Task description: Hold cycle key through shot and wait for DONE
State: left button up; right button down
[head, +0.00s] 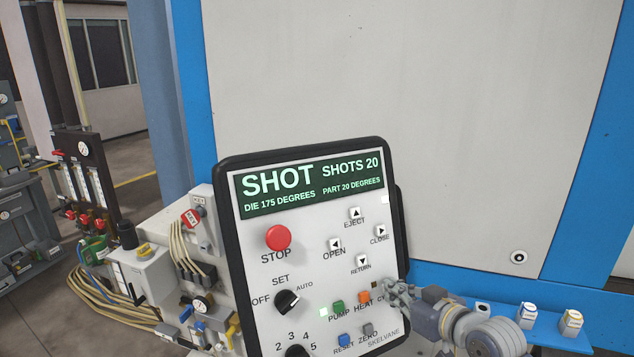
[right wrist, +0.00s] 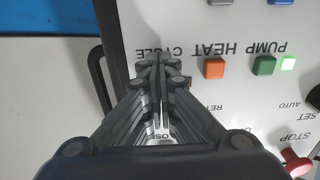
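The control panel (head: 310,225) has a green display (head: 312,184) reading SHOT, SHOTS 20, DIE 175 DEGREES and PART 20 DEGREES. My right gripper (head: 392,291) is at the panel's right edge, with its fingertips over the spot beside the CYCLE label. In the right wrist view its fingers (right wrist: 159,66) are closed together just below the word CYCLE. The cycle key is hidden behind the fingertips; whether it is pressed in cannot be seen. No DONE shows on the display. My left gripper is not in view.
Near the fingertips are the orange HEAT key (head: 364,298) and green PUMP key (head: 338,307), with a lit lamp (head: 323,312) beside PUMP. The red STOP button (head: 278,238) is at upper left of the panel. A blue ledge with two small boxes (head: 571,322) lies to the right.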

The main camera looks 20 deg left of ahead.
jog(key=p+v, duration=0.5)
jog(key=v, duration=0.3)
dwell(0.6)
